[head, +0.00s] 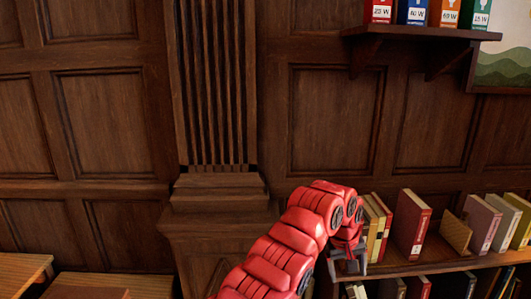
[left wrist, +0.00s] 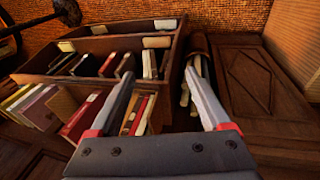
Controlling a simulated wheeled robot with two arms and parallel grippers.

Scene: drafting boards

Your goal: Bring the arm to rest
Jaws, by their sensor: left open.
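My left arm (head: 283,250) is red and jointed, and it rises from the bottom middle of the head view. My left gripper (head: 348,262) hangs at its end, beside the left end of the bookshelf. In the left wrist view its two grey fingers (left wrist: 165,98) are spread apart, with nothing between them but the view of books and shelf behind. It is open and empty. My right gripper is not in either view.
A bookshelf (head: 440,262) with upright and leaning books stands at the right. A wall shelf (head: 420,32) above holds several coloured boxes. A wooden pillar (head: 217,190) stands against the panelled wall. Wooden tabletops (head: 22,268) show at the lower left.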

